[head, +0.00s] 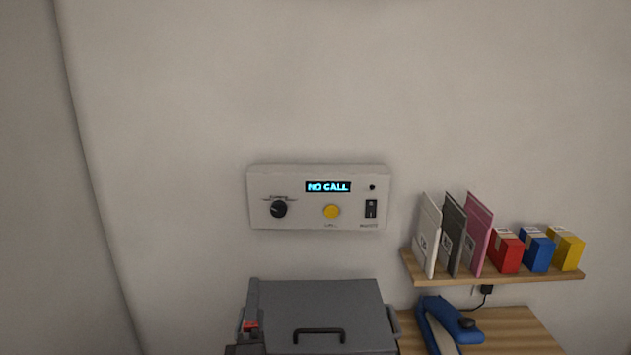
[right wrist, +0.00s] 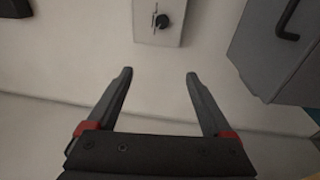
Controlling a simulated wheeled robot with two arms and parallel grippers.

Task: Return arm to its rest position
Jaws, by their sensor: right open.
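My right gripper (head: 251,308) shows in the head view at the bottom, beside the left edge of a grey box with a dark handle. Only a dark finger and a red part of it can be made out there. In the right wrist view my right gripper (right wrist: 158,75) has its two fingers wide apart with nothing between them. Beyond the fingertips are the pale wall and part of the control panel (right wrist: 148,30) with its dark knob. My left gripper is in neither view.
The white wall panel (head: 298,198) reads "NO CALL" and has a knob, a yellow button and a switch. The grey box (head: 320,300) stands close to my right gripper. At right are a shelf (head: 500,279) with envelopes and small boxes, and a blue handheld device (head: 437,318).

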